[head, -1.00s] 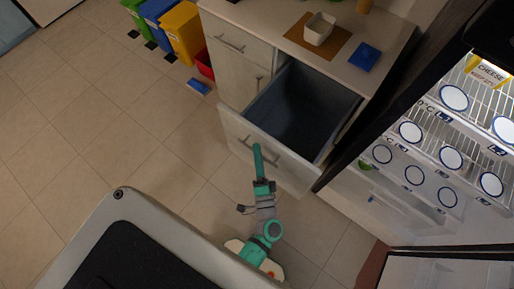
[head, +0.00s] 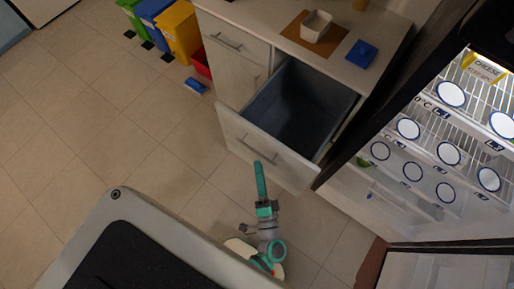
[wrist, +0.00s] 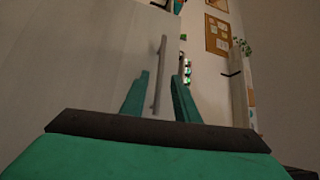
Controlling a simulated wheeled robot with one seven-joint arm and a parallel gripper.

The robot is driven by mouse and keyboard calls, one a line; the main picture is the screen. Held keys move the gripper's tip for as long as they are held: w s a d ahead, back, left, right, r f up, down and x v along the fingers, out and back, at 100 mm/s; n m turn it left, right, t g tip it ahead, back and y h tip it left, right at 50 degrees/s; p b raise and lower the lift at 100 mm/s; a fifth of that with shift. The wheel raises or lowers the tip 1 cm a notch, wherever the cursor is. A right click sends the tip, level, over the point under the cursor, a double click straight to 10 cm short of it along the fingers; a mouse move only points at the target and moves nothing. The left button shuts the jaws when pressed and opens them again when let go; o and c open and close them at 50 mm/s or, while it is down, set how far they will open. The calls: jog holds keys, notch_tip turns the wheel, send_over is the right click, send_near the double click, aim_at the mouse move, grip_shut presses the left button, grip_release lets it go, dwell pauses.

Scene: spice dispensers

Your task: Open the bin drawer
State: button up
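The bin drawer (head: 232,125) is pulled out of the white cabinet, and a dark grey bin (head: 300,108) shows inside it. Its bar handle (head: 276,163) is on the drawer front. My gripper (head: 259,165) is in front of the drawer, close to the handle. In the wrist view the two green fingers of my gripper (wrist: 161,75) stand apart, with the handle (wrist: 162,50) seen between them against the pale drawer front. Nothing is held. I cannot tell from these views exactly how far the fingertips are from the handle.
The counter (head: 345,75) holds a white bowl (head: 316,27) on a brown mat and a blue lid (head: 362,53). An open fridge (head: 440,150) stands to the right. Coloured bins (head: 178,32) and a blue item (head: 194,86) are at the upper left. Tiled floor (head: 130,140) is clear on the left.

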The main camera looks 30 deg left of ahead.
jog(key=shift+v, duration=2.05)
jog(key=shift+a, duration=0.1)
jog(key=s+f+n+g+h, duration=0.1)
jog(key=s+f+g+h, duration=0.35)
jog(key=f, duration=0.35)
jog(key=s+d+n+h, duration=0.1)
jog(key=s+d+h, duration=0.3)
jog(key=d+h, duration=0.15)
jog(key=d+r+n+t+h, duration=0.1)
jog(key=d+r+n+t, duration=0.1)
jog(key=r, duration=0.7)
jog(key=d+r+n+t+h, duration=0.1)
jog(key=d+r+n+t, duration=0.1)
jog(key=r, duration=0.7)
jog(key=d+n, duration=0.1)
jog(key=n, duration=0.1)
jog(key=shift+s+d+r+n+t, duration=0.2)
jog(key=shift+s+d+n+t, duration=0.05)
jog(key=shift+s+n+t, duration=0.1)
